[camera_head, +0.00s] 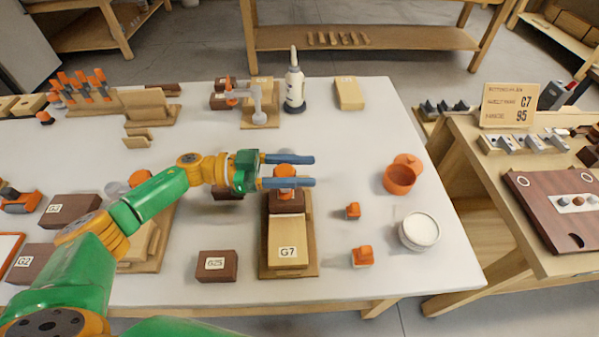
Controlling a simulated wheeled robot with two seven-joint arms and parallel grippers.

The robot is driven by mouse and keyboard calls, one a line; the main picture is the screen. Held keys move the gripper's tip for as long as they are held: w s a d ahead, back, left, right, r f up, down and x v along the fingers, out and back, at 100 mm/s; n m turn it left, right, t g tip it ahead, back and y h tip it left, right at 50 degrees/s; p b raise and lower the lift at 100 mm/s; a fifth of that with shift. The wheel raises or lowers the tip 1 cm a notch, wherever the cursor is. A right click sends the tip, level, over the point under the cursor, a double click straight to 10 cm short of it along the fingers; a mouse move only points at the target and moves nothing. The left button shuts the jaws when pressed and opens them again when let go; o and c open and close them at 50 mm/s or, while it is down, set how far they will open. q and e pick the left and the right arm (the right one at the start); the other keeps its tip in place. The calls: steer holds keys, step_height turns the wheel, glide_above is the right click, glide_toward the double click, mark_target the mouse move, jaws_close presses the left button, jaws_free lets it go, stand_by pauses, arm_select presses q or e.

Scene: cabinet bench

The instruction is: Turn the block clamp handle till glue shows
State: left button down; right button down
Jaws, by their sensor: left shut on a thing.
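The block clamp (264,262) is a wooden base in the front middle of the table. It holds a pale block labelled G7 (289,241) with a dark brown block (287,203) behind it. An orange clamp handle (285,170) stands at its far end. My left gripper (290,171) reaches in from the left, with its two blue fingers on the far and near sides of the handle, shut on it. The fingers partly hide the handle. I can make out no glue at the block joint. My right gripper is not in view.
A white glue bottle (294,91) stands at the back beside another clamp (259,106). To the right are an orange pot (399,179), a white jar (419,232) and two small orange pieces (362,257). A dark block (216,266) lies left of the clamp.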

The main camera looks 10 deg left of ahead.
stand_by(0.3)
arm_select(q)
steer(key=shift+c, duration=1.4)
jaws_free()
steer(key=s+d+r, duration=0.3)
steer(key=s+r, duration=1)
steer(key=shift+s, duration=0.4)
